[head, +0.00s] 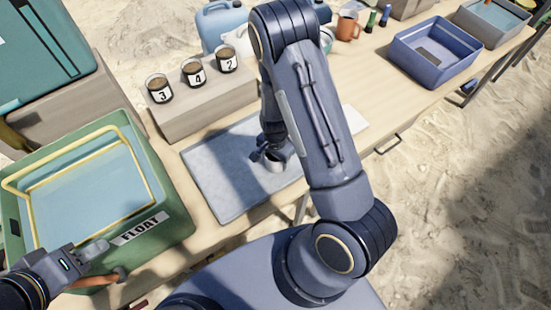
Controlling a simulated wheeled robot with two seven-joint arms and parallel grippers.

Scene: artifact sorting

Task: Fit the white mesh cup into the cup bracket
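A small pale grey cup-like object (276,163) is on the grey mat (222,180) at the middle of the table; I cannot make out whether it is mesh. My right gripper (266,154) is right at it, partly hidden by its own arm, and I cannot tell whether the fingers hold it. My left gripper (108,262) is at the lower left, in front of the green bin marked FLOAT (165,226). Its fingers look apart, with nothing clearly between them. I cannot pick out the cup bracket in this view.
Cups numbered 3 (160,88), 4 (195,74) and 2 (227,60) stand on a raised block (205,105). A blue bin (437,58), a brown mug (347,28) and a blue jug (219,22) are farther back. The table right of the mat is clear.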

